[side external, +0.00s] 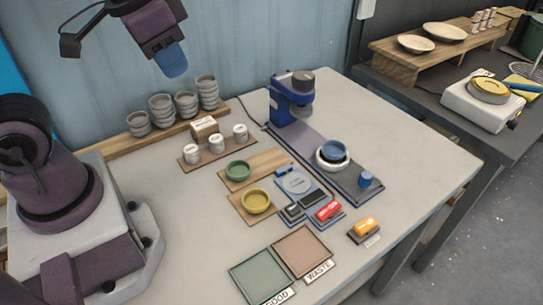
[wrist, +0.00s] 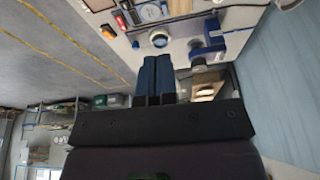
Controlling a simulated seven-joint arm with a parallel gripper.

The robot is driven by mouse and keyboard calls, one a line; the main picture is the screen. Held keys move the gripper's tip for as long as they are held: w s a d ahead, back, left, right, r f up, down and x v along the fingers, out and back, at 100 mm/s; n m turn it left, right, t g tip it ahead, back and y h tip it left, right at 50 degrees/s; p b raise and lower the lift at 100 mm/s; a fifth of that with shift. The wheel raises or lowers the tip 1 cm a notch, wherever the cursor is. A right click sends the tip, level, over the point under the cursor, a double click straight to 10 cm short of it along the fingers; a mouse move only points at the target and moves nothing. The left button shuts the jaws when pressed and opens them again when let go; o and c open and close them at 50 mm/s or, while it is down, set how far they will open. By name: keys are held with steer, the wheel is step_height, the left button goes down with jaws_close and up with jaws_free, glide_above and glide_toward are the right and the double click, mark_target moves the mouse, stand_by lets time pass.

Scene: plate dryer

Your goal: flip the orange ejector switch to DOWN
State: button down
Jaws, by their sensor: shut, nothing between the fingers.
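The orange ejector switch (side external: 366,227) sits on a dark base with a small label, near the table's front right edge in the side external view. Its UP or DOWN position is too small to tell. In the wrist view the orange switch (wrist: 109,32) shows small near the top. My gripper (side external: 176,70) is high above the back of the table at upper left, far from the switch. Its blue fingers (wrist: 157,78) are together in the wrist view, with nothing between them.
A red switch (side external: 328,210) stands left of the orange one. The green GOOD tray (side external: 262,275) and pink WASTE tray (side external: 302,252) lie in front. A blue machine (side external: 284,105) and a white ring with a blue bowl (side external: 333,166) stand behind. Stacked bowls line the back.

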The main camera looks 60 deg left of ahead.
steer(key=c, duration=1.7)
jaws_free()
steer(key=shift+s+a+r+n+t, duration=0.15)
steer(key=shift+s+a+r+t, duration=0.15)
steer(key=shift+s+r+t, duration=0.25)
steer(key=shift+s+a+r+n+t, duration=0.15)
steer(key=shift+s+a+r+t, duration=0.2)
steer(key=shift+s+r, duration=0.3)
steer(key=o, duration=0.7)
steer(key=shift+r, duration=0.15)
steer(key=shift+o, duration=0.4)
steer(key=shift+d, duration=0.2)
steer(key=g, duration=0.5)
glide_above(373, 221)
step_height(373, 221, down, 21)
step_height(373, 221, down, 13)
steer(key=shift+r, duration=0.15)
